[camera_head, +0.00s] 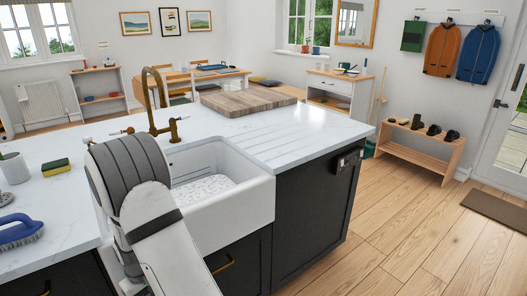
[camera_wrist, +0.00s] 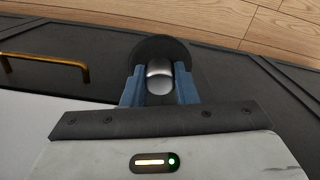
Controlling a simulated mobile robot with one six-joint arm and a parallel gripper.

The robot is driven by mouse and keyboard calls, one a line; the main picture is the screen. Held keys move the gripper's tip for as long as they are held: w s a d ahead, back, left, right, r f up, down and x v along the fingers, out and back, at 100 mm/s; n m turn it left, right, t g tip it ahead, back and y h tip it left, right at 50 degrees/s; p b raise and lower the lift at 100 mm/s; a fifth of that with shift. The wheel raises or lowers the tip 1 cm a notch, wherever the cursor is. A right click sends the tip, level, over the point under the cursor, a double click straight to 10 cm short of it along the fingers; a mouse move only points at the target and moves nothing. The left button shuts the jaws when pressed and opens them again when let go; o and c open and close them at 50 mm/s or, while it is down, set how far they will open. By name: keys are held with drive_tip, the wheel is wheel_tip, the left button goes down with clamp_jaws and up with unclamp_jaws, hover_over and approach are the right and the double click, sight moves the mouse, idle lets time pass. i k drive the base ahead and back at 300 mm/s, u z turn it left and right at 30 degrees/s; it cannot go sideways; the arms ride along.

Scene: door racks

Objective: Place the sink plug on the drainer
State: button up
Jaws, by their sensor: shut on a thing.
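The sink plug (camera_wrist: 160,70) shows in the wrist view as a dark round disc with a shiny metal knob. My gripper (camera_wrist: 160,88) has its two blue fingers shut on either side of the knob. The dark cabinet fronts and floor lie behind it in that view. In the head view the plug and my fingers are hidden behind my arm, low in front of the sink. The drainer (camera_head: 278,143) is the grooved area of the white worktop to the right of the sink, and it looks bare.
The white sink (camera_head: 232,205) has a brass tap (camera_head: 153,105) behind it. A wooden board (camera_head: 248,102) lies beyond the drainer. A sponge (camera_head: 56,167), a mug (camera_head: 14,168) and a blue brush (camera_head: 18,232) are on the left worktop.

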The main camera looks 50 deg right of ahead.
sight(274, 149)
drive_tip(key=u, duration=0.1)
drive_tip(key=i, duration=0.15)
drive_tip(key=u, duration=2.5)
drive_tip(key=k, duration=1.65)
drive_tip(key=z, duration=0.95)
drive_tip(key=k, duration=1.25)
drive_tip(key=z, duration=1.1)
